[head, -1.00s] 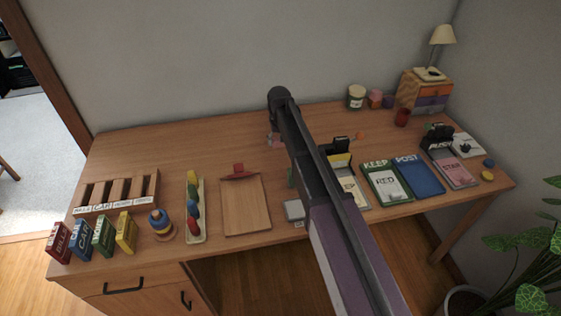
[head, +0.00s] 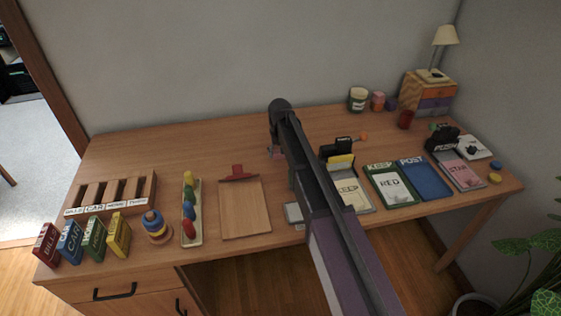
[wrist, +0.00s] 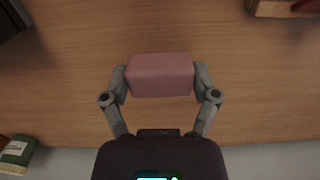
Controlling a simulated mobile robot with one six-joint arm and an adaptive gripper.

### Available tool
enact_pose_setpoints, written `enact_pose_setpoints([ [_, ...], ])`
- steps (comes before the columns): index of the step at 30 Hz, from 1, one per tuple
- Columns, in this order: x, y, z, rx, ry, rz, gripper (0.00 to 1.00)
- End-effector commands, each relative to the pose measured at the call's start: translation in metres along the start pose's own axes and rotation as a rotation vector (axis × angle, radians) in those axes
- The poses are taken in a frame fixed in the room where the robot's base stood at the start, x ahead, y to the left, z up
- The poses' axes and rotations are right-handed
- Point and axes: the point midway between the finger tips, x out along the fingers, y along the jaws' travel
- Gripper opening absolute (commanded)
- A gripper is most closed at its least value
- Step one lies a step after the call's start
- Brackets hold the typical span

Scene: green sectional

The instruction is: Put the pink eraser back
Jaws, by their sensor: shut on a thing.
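The pink eraser (wrist: 160,70) is a rounded block between the two grey fingers of my gripper (wrist: 160,82) in the wrist view. The fingers are shut on its left and right ends. Bare wooden desk lies below it; I cannot tell the height of the gap. In the head view my arm hides most of the gripper and eraser. Only a small grey and pinkish part (head: 275,153) shows left of the arm, above the middle of the desk. The place where the eraser belongs cannot be made out.
A clipboard (head: 243,210) with a red clip lies left of my arm. Keep and post trays (head: 422,181) lie right of it. The desk's back left is clear.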

Motion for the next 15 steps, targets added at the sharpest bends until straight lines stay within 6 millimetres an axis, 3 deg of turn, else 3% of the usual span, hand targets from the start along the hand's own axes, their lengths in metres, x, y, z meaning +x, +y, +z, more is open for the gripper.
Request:
enact_pose_setpoints([
  [15, 0.032, 0.001, 0.000, 0.001, 0.000, 0.000, 0.39],
])
